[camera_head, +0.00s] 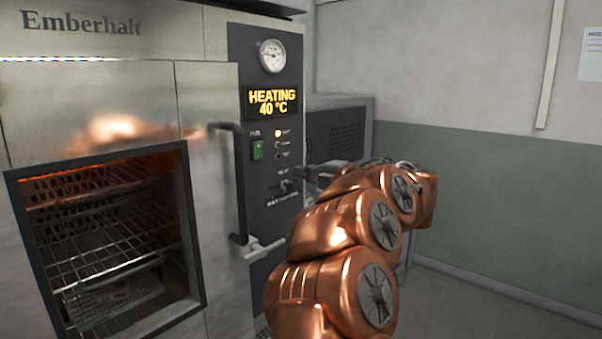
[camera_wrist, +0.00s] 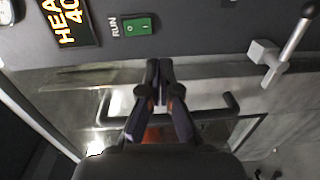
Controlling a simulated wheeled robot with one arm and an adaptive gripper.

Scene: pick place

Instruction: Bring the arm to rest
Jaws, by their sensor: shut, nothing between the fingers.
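My gripper (camera_wrist: 160,66) is in the wrist view with its two dark fingers together and nothing between them. It is in front of the oven's control panel, with the green RUN switch (camera_wrist: 138,26) just beyond and to the left of the fingertips in that view. In the head view my copper arm reaches from the bottom toward the panel, and its end partly covers the panel's right side. The fingertips are hard to make out there. I cannot tell whether they touch anything.
The Emberhalt oven (camera_head: 90,50) fills the left. Its door (camera_head: 205,110) looks closed, with a dark handle (camera_head: 238,185) and a metal latch (camera_head: 262,250). The lit display (camera_head: 272,103) reads HEATING 40 °C. Wire racks (camera_head: 115,230) show through the window. Floor at right is clear.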

